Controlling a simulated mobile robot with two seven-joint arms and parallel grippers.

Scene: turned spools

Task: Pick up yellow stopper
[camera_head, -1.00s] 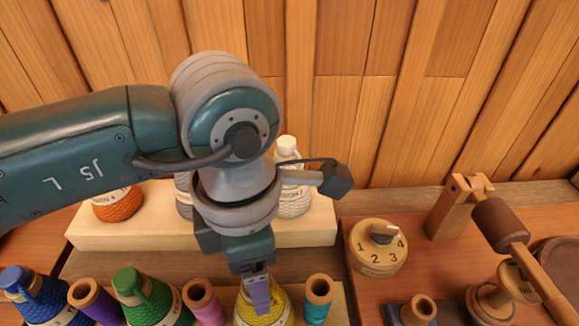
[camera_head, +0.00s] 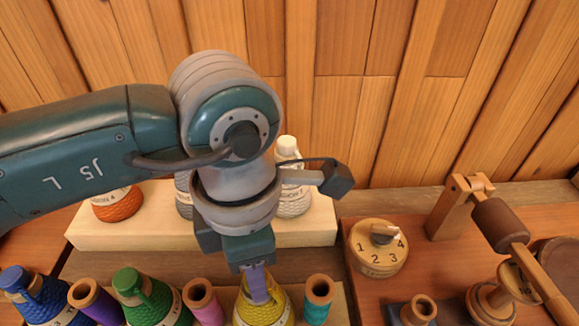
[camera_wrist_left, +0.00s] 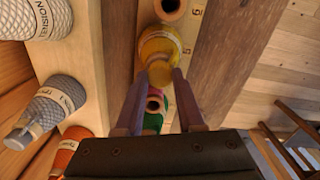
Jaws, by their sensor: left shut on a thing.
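The yellow thread-wound bottle (camera_head: 279,308) stands in the front row at the bottom of the head view, partly behind my left gripper (camera_head: 259,298). In the left wrist view the yellow bottle (camera_wrist_left: 160,44) shows with its yellow stopper (camera_wrist_left: 159,73) towards my fingers. My left gripper (camera_wrist_left: 158,80) is shut on the stopper, one purple finger on each side. The stopper appears still at the bottle's neck. In the head view the fingers hide the stopper. My right gripper is in neither view.
A pink spool (camera_head: 203,303) and a teal spool (camera_head: 318,299) flank the yellow bottle closely. Green (camera_head: 145,297) and blue (camera_head: 38,297) bottles stand further left. Orange, grey and white bottles stand on a raised pale shelf (camera_head: 120,233) behind. A numbered dial (camera_head: 376,262) is at right.

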